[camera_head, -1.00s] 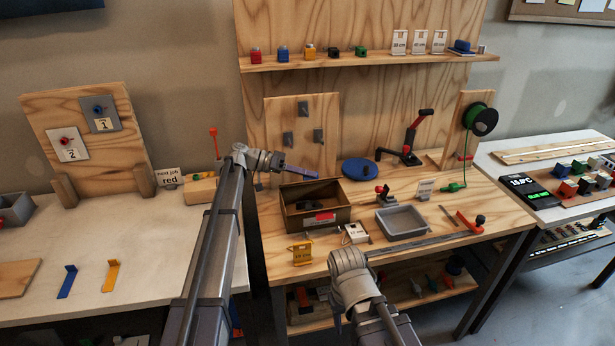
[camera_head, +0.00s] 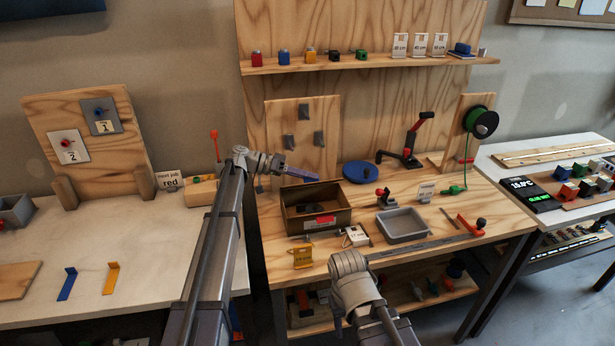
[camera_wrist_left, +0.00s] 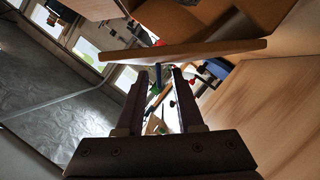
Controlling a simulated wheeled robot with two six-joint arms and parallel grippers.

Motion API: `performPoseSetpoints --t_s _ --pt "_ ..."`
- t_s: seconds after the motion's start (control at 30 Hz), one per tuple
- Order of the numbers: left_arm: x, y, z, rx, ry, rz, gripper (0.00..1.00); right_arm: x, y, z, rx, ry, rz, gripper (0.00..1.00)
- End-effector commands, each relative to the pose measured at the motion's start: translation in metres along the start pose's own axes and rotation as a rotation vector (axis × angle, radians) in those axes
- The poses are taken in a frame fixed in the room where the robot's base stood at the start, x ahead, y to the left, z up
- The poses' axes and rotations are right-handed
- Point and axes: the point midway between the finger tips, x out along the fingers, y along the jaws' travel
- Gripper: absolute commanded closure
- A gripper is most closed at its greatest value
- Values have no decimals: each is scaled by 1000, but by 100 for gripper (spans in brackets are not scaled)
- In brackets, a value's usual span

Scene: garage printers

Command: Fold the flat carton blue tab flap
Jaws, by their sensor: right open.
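I cannot make out a flat carton or its blue tab flap for certain. An open brown box (camera_head: 332,222) with a red front label stands on the middle workbench. My left gripper (camera_head: 303,172) is above the back of this box, pointing right. In the left wrist view its two fingers (camera_wrist_left: 159,72) are apart with nothing clearly held between them. A brown board-like edge (camera_wrist_left: 215,49) crosses just beyond the fingertips. My right gripper (camera_head: 350,278) is low at the bench's front edge; its fingers are not clearly seen.
A grey tray (camera_head: 402,224), a blue disc (camera_head: 360,171) and a red-handled crank (camera_head: 414,138) are on the workbench.

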Motion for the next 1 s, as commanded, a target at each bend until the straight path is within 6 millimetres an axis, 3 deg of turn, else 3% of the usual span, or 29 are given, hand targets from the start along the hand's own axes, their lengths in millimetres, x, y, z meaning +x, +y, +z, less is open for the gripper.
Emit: performPoseSetpoints --t_s 0.27,0.7,1.0 --pt "-13 0 -1 0 2 -2 64 -5 0 0 0 0 0 50" --pt "-75 0 -1 0 0 0 64 -22 2 1 0 0 0 50" --pt "-78 0 0 0 0 0 64 -22 2 1 0 0 0 50"
